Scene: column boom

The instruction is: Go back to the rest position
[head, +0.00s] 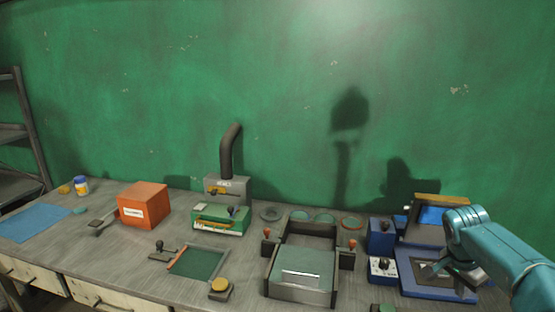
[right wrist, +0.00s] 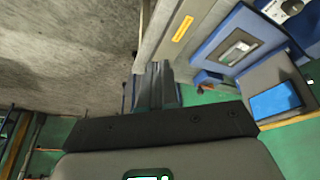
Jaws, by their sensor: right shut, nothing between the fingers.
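My right gripper (head: 432,270) is at the right end of the bench in the head view, at the end of my teal arm, over the blue device with a screen (head: 431,215). In the right wrist view its dark fingers (right wrist: 157,85) are together with nothing between them. The blue device's screen also shows in the right wrist view (right wrist: 276,101), to the right of the fingers. I cannot tell the exact gap between the gripper and the device. My left gripper is not in view.
A grey box fixture (head: 300,291) with orange-knobbed handles stands left of the blue device. Further left are a green box (head: 218,220), a green framed panel (head: 200,263), an orange box (head: 144,205) and a blue mat (head: 34,222). A green wall (head: 290,90) closes the back.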

